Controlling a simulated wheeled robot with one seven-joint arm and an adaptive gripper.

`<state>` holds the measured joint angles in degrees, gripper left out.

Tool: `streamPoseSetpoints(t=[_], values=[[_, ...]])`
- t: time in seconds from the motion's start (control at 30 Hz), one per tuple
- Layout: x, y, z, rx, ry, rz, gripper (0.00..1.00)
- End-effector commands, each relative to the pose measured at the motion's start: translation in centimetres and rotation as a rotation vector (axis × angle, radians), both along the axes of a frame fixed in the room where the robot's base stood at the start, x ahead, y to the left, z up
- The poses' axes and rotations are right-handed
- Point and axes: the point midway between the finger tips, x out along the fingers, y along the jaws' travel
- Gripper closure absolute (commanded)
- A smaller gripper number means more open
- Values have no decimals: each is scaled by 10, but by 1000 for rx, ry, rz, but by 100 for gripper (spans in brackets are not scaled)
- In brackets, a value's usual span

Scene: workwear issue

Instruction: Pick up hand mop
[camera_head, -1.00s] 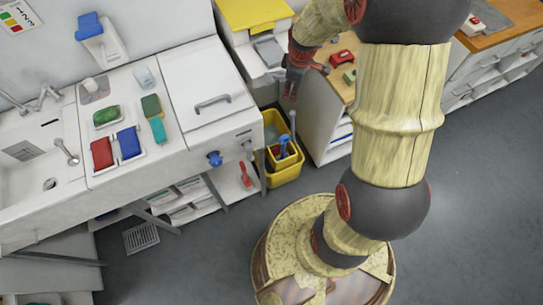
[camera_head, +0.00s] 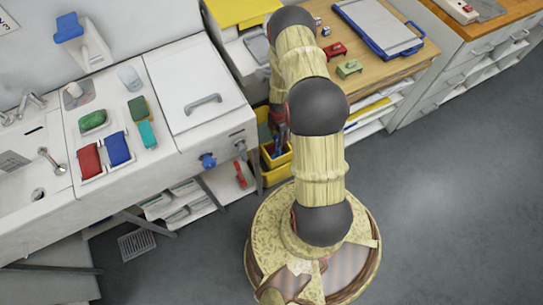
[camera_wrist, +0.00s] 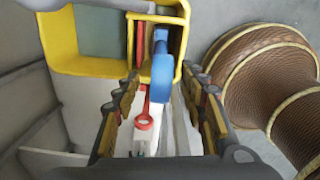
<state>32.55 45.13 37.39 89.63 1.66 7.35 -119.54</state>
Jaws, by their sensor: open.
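A yellow bucket (camera_head: 274,175) stands on the floor beside the white sink unit, and its yellow rim (camera_wrist: 62,40) shows at the top of the wrist view. A blue handled tool (camera_wrist: 161,78), which may be the hand mop, rises from its small compartment. A thin red handle with a ring end (camera_wrist: 144,121) is just left of it. My gripper (camera_wrist: 165,100) is open above the bucket, with the blue tool and red handle between its fingers; I cannot tell whether it touches them. In the head view my gripper (camera_head: 279,127) is mostly hidden by my arm.
The sink counter (camera_head: 165,165) is left of the bucket, with a red tool (camera_head: 240,175) below it. A wooden-topped cabinet (camera_head: 385,75) bearing a blue clipboard (camera_head: 380,27) stands to the right. Open grey floor (camera_head: 440,210) lies at the right front.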

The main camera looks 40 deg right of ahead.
Motion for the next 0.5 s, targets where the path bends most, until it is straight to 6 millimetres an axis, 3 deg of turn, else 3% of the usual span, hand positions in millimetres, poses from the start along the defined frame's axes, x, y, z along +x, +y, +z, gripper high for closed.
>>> streamPoseSetpoints(t=[0.5], values=[[-3, -4, -49, 1, 3, 10, 58]])
